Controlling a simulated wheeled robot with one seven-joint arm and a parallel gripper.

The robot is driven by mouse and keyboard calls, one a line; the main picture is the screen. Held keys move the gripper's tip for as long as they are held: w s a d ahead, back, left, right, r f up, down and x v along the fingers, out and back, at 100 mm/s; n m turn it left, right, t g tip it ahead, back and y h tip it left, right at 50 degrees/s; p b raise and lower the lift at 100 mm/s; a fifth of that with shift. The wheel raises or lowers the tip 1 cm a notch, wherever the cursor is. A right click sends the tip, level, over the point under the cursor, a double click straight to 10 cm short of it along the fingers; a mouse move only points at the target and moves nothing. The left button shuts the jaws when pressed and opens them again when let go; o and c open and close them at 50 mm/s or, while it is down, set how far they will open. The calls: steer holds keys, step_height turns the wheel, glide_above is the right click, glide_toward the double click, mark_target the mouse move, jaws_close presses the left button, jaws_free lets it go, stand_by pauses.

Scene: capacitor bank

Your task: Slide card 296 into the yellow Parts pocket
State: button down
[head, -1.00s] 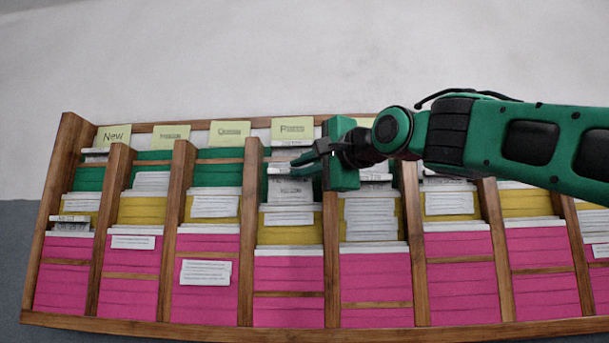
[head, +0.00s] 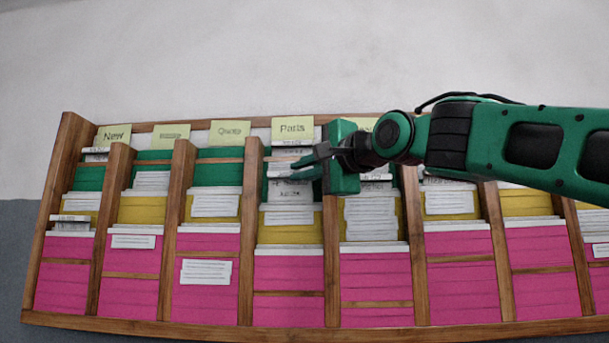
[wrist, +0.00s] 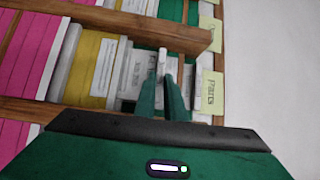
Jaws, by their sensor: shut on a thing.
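The Parts column is the fourth from the left, under a pale label reading "Parts" (head: 292,129). Its yellow pocket (head: 289,235) sits above the pink one, with a white lined card in front; the yellow front also shows in the wrist view (wrist: 88,62). My gripper (head: 293,168) reaches into this column from the right, above the yellow pocket. In the wrist view its fingers (wrist: 165,82) are shut on a thin white card (wrist: 162,60), seen nearly edge-on. The number on the held card is not readable, and its lower part is hidden.
Wooden dividers (head: 331,255) flank the column, and my gripper is close to the right one. White cards (head: 290,191) stand in the slot below my fingers. Neighbouring columns hold cards in green, yellow and pink pockets. The wall above the rack is bare.

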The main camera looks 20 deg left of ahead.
steer(key=shift+f, duration=1.8)
steer(key=c, duration=1.7)
jaws_free()
steer(key=shift+c, duration=0.2)
steer(key=v, duration=1)
steer(key=shift+s+d, duration=0.2)
steer(key=shift+d, duration=0.15)
steer(key=shift+f, duration=0.1)
